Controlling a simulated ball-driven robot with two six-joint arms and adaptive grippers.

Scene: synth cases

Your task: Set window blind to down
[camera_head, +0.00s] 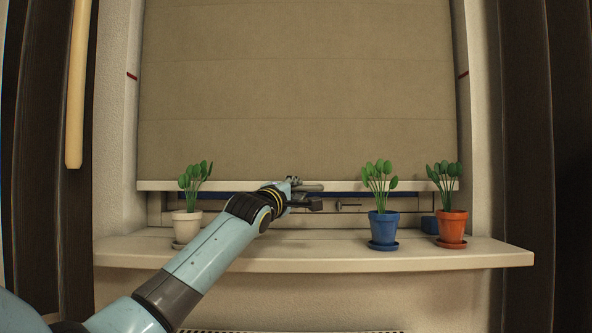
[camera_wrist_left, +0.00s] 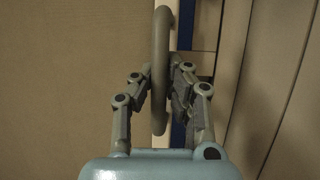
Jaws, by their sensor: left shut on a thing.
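The beige window blind (camera_head: 300,90) covers most of the window, and its pale bottom rail (camera_head: 240,186) hangs a little above the sill. A narrow strip of window frame shows below the rail. My left gripper (camera_head: 308,195) is at the middle of the rail. In the left wrist view, the fingers of my left gripper (camera_wrist_left: 155,85) are closed around a curved grey-brown handle (camera_wrist_left: 163,45) on the blind's rail. The beige blind fabric (camera_wrist_left: 60,80) fills the left of that view. My right gripper is in neither view.
On the sill (camera_head: 320,253) stand plants in a white pot (camera_head: 187,226), a blue pot (camera_head: 384,228) and an orange pot (camera_head: 452,226). Their leaves reach about rail height. Red marks (camera_head: 132,76) (camera_head: 463,74) are on both side walls.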

